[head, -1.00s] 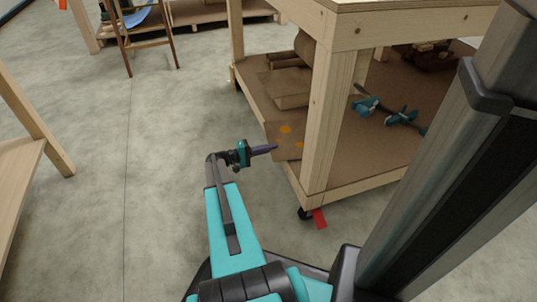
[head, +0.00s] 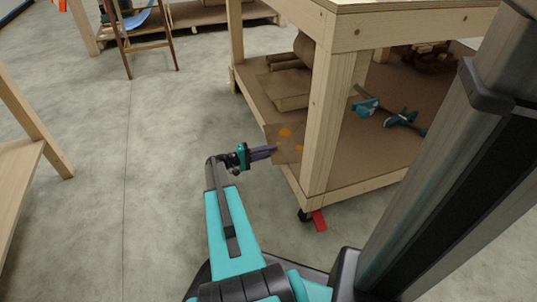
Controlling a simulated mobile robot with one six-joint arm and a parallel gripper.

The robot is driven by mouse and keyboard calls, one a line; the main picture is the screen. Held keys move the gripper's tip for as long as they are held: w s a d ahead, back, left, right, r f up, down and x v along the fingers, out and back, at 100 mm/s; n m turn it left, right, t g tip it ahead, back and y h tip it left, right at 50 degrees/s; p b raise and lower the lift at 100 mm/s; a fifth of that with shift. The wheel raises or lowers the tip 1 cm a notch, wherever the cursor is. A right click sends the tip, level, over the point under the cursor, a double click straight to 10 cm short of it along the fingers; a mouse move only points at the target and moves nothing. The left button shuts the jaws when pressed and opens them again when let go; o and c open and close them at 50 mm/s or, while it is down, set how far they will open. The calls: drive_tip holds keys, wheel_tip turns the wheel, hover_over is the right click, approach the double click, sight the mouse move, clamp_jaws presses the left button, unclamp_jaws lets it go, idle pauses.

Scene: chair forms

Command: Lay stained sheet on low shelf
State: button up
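The stained sheet (head: 288,142) is brown with orange spots. It lies at the near left corner of the low shelf (head: 355,172), left of the front table leg, and its left end reaches the shelf's edge. My gripper (head: 274,150) has purple fingers and points right at the sheet's left end. The fingers show as two, with a narrow gap between them. Whether they touch the sheet is hard to tell, and the sheet's right side is partly hidden behind the leg.
A wooden leg (head: 327,130) stands right of the sheet. Brown rolls and a block (head: 290,92) lie farther back on the shelf. Teal tools (head: 385,112) lie to the right. A red piece (head: 319,220) is on the floor by a caster. Open floor lies left.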

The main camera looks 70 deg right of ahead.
drive_tip(key=shift+r, duration=0.2)
drive_tip(key=p+v, duration=0.5)
drive_tip(key=v, duration=0.7)
